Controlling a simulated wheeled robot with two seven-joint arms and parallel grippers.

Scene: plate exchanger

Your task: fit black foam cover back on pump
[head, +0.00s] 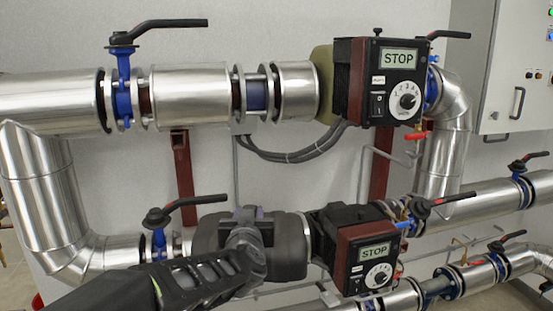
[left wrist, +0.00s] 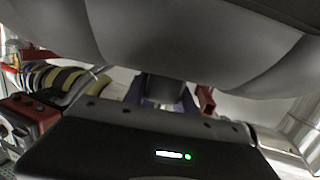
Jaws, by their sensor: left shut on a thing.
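The black foam cover (head: 290,245) is a dark grey, rounded shell in the lower middle of the head view. It is in front of the lower pipe line, just left of the lower pump (head: 343,222); I cannot tell whether it touches the pump or pipe. My left gripper (head: 247,218) is shut on the cover, its arm coming from the lower left. In the left wrist view the cover (left wrist: 200,45) fills the top, close above my gripper. The lower pump has a dark body and a control box reading STOP. My right gripper is not in view.
The upper pump (head: 322,85) has an olive body and a STOP control box (head: 385,80). Silver pipes (head: 195,95) run above and at left. Black valve levers (head: 180,203) stick out beside and above the cover. A grey cabinet (head: 510,65) stands at right.

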